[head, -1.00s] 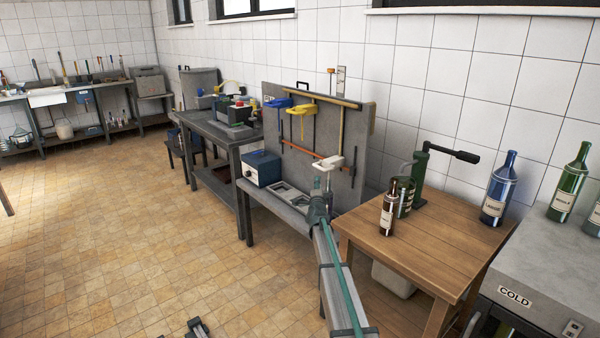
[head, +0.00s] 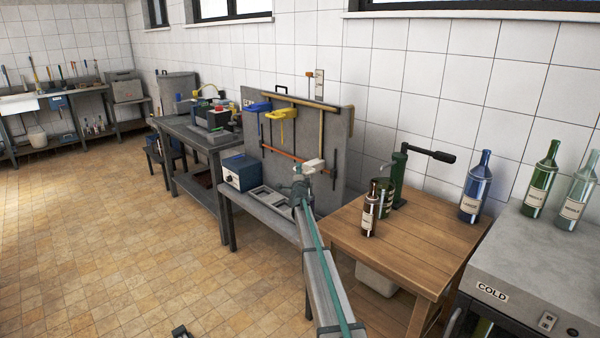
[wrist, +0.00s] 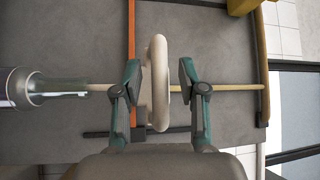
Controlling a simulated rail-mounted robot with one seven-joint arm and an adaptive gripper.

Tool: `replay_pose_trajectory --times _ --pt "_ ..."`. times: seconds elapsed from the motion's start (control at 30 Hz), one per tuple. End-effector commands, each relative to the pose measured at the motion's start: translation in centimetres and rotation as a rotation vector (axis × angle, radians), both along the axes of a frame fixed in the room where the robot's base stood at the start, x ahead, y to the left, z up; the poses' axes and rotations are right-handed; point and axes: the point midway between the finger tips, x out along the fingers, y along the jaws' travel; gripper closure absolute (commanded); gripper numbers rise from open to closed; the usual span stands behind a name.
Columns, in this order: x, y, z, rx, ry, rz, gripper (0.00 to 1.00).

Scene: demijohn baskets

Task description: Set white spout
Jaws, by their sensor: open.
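The white spout (head: 313,165) shows just above my gripper (head: 301,182) in the head view, in front of the right end of the orange bar on the grey panel. In the wrist view the white spout (wrist: 158,82) is a pale rounded piece between the two green-tipped fingers of my gripper (wrist: 160,82). The fingers are open, one on each side of it, with a clear gap on the right. I cannot tell if the left finger touches it. A yellow spout (head: 283,112) and a blue spout (head: 258,107) sit higher on the panel.
The grey panel (head: 300,130) stands behind my gripper. A blue box (head: 239,171) is on the bench to the left. A wooden table (head: 400,235) at right holds a dark bottle (head: 370,214) and a green lever tool (head: 399,180). Floor at left is free.

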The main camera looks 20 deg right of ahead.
Motion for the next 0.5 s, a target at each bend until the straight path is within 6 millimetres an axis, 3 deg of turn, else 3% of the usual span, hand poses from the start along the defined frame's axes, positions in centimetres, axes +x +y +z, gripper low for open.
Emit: replay_pose_trajectory --times 0.27,0.5 --pt "0.1 -0.05 0.01 0.0 0.0 0.0 0.6" --pt "0.09 -0.05 0.0 0.0 0.0 0.0 1.0"
